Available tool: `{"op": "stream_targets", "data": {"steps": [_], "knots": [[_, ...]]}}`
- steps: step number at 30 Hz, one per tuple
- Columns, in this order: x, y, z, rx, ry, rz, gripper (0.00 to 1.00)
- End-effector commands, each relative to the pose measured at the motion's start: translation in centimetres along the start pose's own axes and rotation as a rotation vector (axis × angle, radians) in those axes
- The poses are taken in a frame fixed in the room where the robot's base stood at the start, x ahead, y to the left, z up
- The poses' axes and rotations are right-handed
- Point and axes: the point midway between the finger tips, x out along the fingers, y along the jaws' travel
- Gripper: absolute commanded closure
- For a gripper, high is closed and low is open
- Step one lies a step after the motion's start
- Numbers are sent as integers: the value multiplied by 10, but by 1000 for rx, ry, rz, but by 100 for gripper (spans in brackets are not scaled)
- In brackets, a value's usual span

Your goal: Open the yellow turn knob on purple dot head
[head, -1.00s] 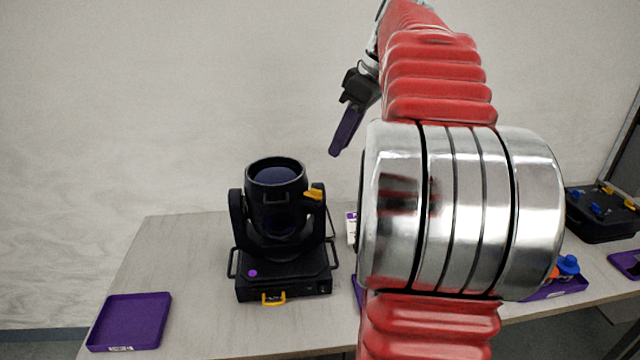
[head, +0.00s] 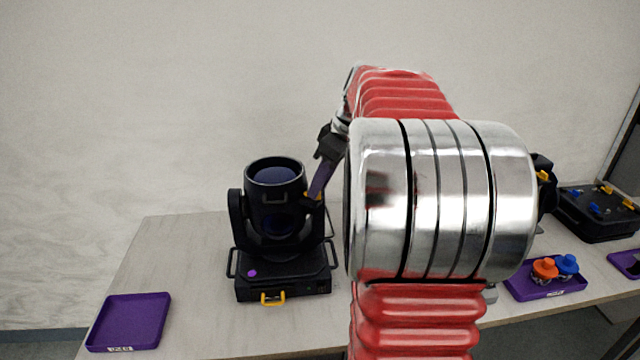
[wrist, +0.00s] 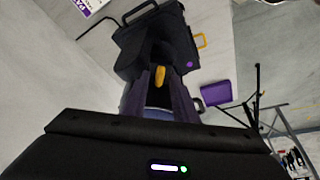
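The purple dot head is a black moving-head light (head: 276,215) on the table, with a purple dot (head: 252,273) on its base. Its yellow turn knob (wrist: 159,76) shows in the wrist view between my fingers; in the head view it is mostly hidden behind a purple finger. My gripper (head: 313,194) is at the upper right side of the head, pointing down at the knob. In the wrist view my gripper (wrist: 158,82) has its two purple fingers apart, one on each side of the knob. I cannot tell whether either touches it.
An empty purple tray (head: 130,320) lies at the table's left. A purple tray (head: 545,290) with orange and blue parts lies at the right. A black case (head: 600,212) stands behind it. A yellow handle (head: 273,299) sticks out of the base front. My arm hides the table's middle.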

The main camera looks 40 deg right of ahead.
Motion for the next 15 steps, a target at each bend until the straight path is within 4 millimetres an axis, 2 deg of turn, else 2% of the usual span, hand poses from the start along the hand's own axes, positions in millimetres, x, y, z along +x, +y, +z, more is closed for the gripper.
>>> {"op": "stream_targets", "data": {"steps": [10, 15], "knots": [[4, 0, 0, 0, 0, 0, 74], [4, 0, 0, 0, 0, 0, 85]]}}
